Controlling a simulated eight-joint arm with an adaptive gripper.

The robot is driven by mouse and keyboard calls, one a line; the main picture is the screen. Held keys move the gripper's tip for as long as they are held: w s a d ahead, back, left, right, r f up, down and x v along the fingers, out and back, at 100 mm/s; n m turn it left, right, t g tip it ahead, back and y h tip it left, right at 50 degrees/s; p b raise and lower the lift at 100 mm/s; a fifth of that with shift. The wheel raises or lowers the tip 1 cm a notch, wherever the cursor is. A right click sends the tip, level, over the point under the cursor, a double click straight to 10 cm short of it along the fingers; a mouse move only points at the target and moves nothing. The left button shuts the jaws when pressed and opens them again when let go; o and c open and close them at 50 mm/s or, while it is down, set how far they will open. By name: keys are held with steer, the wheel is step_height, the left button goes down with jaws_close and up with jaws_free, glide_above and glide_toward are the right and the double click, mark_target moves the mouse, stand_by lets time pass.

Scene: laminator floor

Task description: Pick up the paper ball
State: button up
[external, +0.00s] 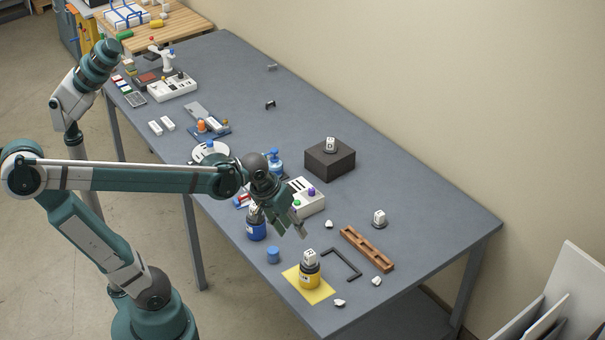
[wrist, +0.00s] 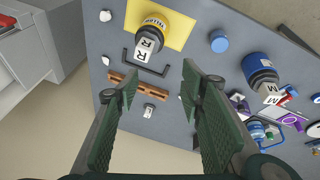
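Several small white crumpled pieces look like paper balls; I cannot tell which one the task means. One paper ball (external: 339,302) lies by the near edge, beside the yellow mat; it also shows in the wrist view (wrist: 105,15). A second ball (external: 376,281) lies near the brown rack's end, also in the wrist view (wrist: 105,60). A third ball (external: 328,224) lies right of my gripper; in the wrist view it is mostly hidden by the right finger. My gripper (external: 288,230) is above the table, its fingers apart and empty in the wrist view (wrist: 160,72).
A yellow jar (external: 310,272) with a white cube on top stands on the yellow mat (external: 322,294). A black bracket (external: 350,261), brown rack (external: 367,249), blue jar (external: 256,230) and blue cap (external: 273,255) are close by. A dark block (external: 330,162) stands farther back.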

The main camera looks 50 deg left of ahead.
steer(key=w+d+n+g+p, duration=0.25)
steer(key=w+d+p, duration=0.2)
steer(key=d, duration=0.45)
steer(key=n+g+p, duration=0.2)
steer(key=n+p, duration=0.2)
steer(key=p, duration=0.1)
glide_above(340, 301)
steer(key=shift+y, duration=0.4)
step_height(340, 301, down, 12)
steer(key=shift+a, duration=0.15)
steer(key=shift+f, duration=0.5)
steer(key=shift+f, duration=0.1)
steer(key=shift+f, duration=1.2)
steer(key=shift+f+b, duration=0.6)
steer(key=shift+f, duration=2)
steer(key=shift+c, duration=0.5)
